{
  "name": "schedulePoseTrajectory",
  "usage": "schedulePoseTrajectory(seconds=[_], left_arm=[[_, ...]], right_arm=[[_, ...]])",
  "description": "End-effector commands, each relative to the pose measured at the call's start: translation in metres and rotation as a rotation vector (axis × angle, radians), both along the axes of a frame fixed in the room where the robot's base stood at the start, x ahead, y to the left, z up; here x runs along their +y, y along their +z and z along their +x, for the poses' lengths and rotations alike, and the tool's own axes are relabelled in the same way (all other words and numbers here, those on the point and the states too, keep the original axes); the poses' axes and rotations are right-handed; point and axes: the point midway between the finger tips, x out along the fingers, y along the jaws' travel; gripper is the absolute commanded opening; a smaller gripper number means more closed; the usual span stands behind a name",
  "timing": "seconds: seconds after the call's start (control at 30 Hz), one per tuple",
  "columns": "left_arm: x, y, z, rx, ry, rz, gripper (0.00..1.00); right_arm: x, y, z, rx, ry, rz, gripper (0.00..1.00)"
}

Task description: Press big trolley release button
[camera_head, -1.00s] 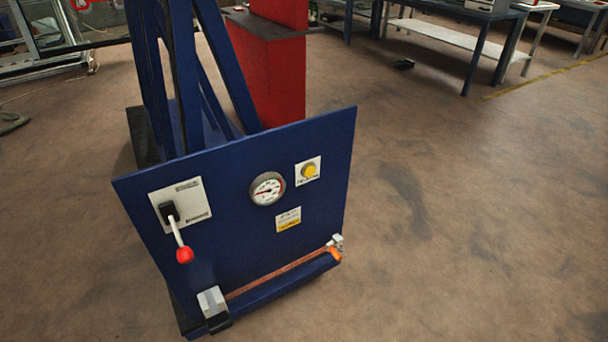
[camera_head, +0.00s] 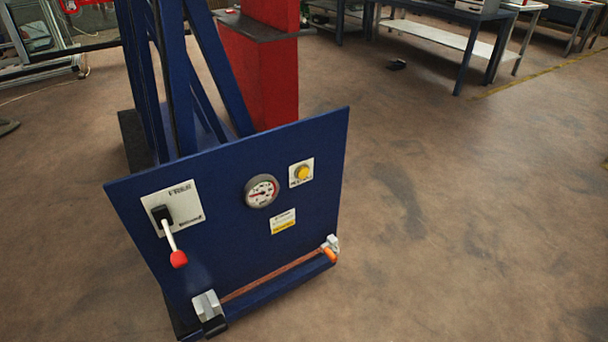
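A blue trolley panel (camera_head: 225,235) stands tilted in the left half of the head view. A round yellow button (camera_head: 302,172) sits on a white plate at the panel's upper right. To its left is a round white gauge (camera_head: 262,190) with red on its dial. A lever with a red knob (camera_head: 179,259) hangs down from a white plate (camera_head: 184,205) at the panel's left. A white and yellow label (camera_head: 283,221) is below the gauge. Neither of my grippers shows in the view.
An orange-brown bar (camera_head: 275,277) runs along the panel's bottom ledge between two grey blocks. Blue frame beams (camera_head: 170,80) and a red block (camera_head: 262,75) rise behind the panel. Tables (camera_head: 440,38) stand at the back right. The brown floor (camera_head: 450,220) to the right is clear.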

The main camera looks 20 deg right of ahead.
Motion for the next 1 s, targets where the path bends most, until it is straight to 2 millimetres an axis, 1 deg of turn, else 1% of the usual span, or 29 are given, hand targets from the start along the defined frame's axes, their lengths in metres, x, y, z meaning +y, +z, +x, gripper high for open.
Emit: schedulePoseTrajectory(seconds=[0.03,0.1,0.13,1.0], left_arm=[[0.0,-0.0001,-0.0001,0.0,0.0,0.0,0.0],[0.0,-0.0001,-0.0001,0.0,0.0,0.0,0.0],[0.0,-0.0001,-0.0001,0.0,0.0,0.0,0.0],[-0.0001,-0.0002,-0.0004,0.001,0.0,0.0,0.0]], right_arm=[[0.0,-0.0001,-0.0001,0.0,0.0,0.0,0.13],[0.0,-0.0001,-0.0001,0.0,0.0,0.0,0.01],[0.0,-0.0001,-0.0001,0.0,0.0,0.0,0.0],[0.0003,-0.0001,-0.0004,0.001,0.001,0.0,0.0]])
